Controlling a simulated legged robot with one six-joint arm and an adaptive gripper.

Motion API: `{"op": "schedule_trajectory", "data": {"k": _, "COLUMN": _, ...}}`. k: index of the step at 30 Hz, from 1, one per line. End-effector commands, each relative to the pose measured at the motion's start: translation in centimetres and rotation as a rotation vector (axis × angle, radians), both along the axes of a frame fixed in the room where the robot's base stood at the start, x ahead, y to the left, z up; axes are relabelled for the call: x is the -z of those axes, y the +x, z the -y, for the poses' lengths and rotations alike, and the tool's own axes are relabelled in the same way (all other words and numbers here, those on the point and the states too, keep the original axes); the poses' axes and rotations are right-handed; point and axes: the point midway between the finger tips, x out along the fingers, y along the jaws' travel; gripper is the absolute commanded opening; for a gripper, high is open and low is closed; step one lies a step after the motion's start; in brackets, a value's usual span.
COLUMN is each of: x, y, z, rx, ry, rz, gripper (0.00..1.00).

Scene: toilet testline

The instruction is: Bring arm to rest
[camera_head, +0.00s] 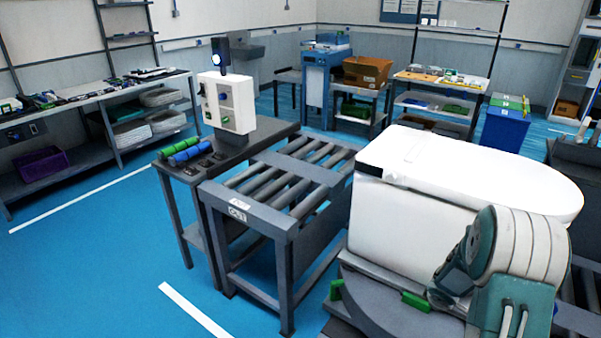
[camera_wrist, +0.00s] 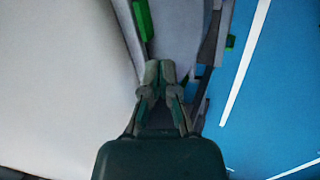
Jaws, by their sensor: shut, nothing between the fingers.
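My gripper (camera_wrist: 160,72) shows in the wrist view with its two fingers together and nothing between them. It points along the grey base beside the white toilet, with the blue floor on the right. My arm (camera_head: 510,260) shows at the lower right of the head view, folded in front of the toilet; the gripper itself is hidden or out of that view. The white toilet (camera_head: 400,225) stands with its lid closed on a dark grey pallet (camera_head: 385,300). Its pale side (camera_wrist: 55,80) fills the left of the wrist view.
Green blocks (camera_head: 416,301) sit on the pallet by the toilet; one also shows in the wrist view (camera_wrist: 143,20). A roller conveyor (camera_head: 285,180) adjoins on the left. A side table (camera_head: 265,130) holds a white control box (camera_head: 228,103). Blue floor (camera_head: 110,260) at the left is clear.

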Motion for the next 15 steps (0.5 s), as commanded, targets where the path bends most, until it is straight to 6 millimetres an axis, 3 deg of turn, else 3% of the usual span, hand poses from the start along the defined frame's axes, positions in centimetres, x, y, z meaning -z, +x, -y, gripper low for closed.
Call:
{"op": "schedule_trajectory", "data": {"k": 1, "x": -2.6, "y": 0.2, "z": -0.4, "rx": 0.034, "ry": -0.012, "rz": 0.027, "gripper": 0.0}}
{"op": "schedule_trajectory", "data": {"k": 6, "x": -9.7, "y": -0.6, "z": -2.0, "rx": 0.163, "ry": -0.026, "rz": 0.096, "gripper": 0.0}}
{"op": "schedule_trajectory", "data": {"k": 15, "x": -20.1, "y": -4.7, "z": -6.1, "rx": 0.379, "ry": 0.023, "rz": 0.198, "gripper": 0.0}}
